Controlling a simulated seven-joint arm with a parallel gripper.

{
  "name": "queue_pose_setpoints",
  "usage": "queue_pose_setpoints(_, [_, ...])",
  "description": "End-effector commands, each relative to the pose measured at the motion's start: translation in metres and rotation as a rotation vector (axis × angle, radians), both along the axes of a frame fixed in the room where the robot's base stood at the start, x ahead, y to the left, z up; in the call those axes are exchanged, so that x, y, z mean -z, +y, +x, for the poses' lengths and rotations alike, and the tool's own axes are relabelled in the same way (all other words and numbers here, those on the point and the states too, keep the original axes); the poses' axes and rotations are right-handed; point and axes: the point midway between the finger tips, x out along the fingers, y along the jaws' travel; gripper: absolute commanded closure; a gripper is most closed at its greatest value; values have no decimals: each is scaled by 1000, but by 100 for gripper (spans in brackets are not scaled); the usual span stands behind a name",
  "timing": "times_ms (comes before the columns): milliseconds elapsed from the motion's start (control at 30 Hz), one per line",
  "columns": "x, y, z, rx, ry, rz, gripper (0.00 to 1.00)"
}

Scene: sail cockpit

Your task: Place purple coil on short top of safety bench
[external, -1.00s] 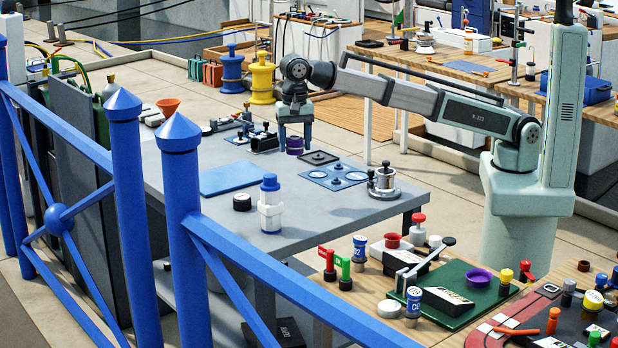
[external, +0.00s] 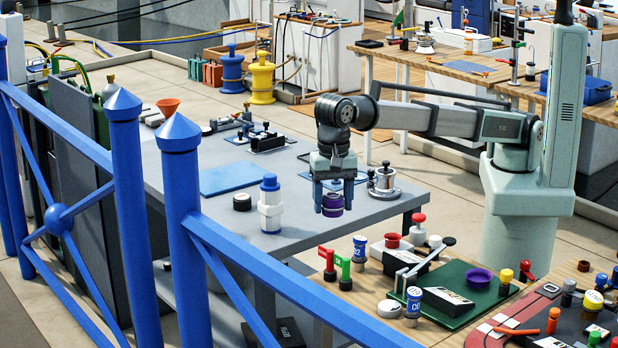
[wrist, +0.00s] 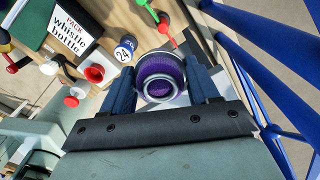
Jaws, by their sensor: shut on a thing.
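The purple coil (external: 333,204) is held between the two blue fingers of my gripper (external: 333,196), in the air above the front part of the grey table (external: 225,218). In the wrist view the coil (wrist: 160,78) sits between the fingers, its purple ring and pale rim facing the camera. A wooden-topped bench (external: 345,293) stands in front and to the right of the gripper, with small safety gear on it; its wood also shows in the wrist view (wrist: 103,22). I cannot tell for sure which surface is the short top.
A white-blue bottle (external: 270,205) and a metal pot (external: 384,183) stand on the grey table. Blue railings (external: 180,220) rise at left.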

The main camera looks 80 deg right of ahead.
Motion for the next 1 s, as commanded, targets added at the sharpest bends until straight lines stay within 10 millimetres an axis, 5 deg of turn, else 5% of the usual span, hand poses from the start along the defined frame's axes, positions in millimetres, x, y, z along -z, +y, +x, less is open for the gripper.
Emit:
queue_pose_setpoints(33, [-1,23,-12,-5,0,0,75])
queue_pose_setpoints(200, [0,70,-48,-3,0,0,75])
queue_pose_setpoints(467, [2,109,-82,-1,-1,0,75])
queue_pose_setpoints(1000, [64,105,-81,1,0,0,75])
